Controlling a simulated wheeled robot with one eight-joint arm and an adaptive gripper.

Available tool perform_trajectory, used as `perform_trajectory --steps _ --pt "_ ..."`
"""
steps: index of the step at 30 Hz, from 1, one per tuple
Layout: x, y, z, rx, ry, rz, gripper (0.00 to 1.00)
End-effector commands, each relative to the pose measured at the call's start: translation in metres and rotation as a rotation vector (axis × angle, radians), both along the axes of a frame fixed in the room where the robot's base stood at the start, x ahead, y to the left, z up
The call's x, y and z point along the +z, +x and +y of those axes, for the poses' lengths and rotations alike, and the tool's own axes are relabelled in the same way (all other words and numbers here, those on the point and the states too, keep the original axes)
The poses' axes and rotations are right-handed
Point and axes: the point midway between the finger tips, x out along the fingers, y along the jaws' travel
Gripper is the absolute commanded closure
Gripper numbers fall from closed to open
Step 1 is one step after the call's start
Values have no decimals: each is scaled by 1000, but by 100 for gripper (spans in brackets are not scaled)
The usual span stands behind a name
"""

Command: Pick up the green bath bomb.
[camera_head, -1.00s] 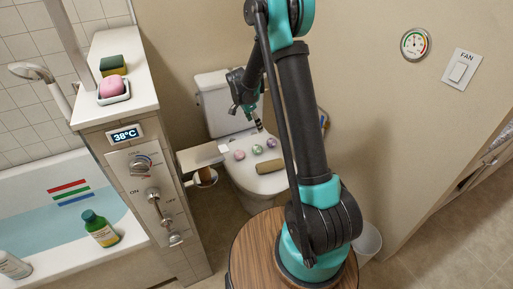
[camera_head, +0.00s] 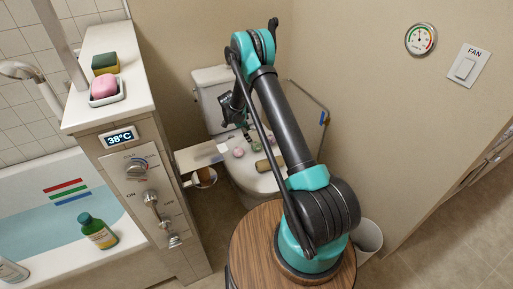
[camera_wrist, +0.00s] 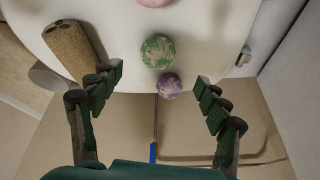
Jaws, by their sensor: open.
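The green bath bomb (camera_head: 256,147) lies on the white closed toilet lid (camera_head: 240,174), with a pink ball (camera_head: 238,153) to its left. In the wrist view the green bath bomb (camera_wrist: 158,51) is marbled green and white, just beyond the space between my fingertips. A purple ball (camera_wrist: 169,86) sits below it, close to it and between the tips of my gripper (camera_wrist: 158,77). My gripper is open with nothing held. In the head view my gripper (camera_head: 247,134) is over the back of the lid, partly hidden by my arm.
A brown cylinder (camera_wrist: 70,50) lies on the lid at the left of the wrist view, near one finger. A paper roll holder (camera_head: 203,177) is left of the toilet. A bar with a blue band (camera_head: 323,117) is on the wall to the right.

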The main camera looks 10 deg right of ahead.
Motion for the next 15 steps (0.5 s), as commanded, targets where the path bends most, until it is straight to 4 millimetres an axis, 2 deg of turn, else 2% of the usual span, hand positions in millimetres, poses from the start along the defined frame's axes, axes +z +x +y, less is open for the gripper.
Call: perform_trajectory --steps 1,6,15 --pt "-10 1 -5 -1 0 0 24" --pt "-33 2 -14 0 0 0 24" --pt "-48 3 -20 0 0 0 24"
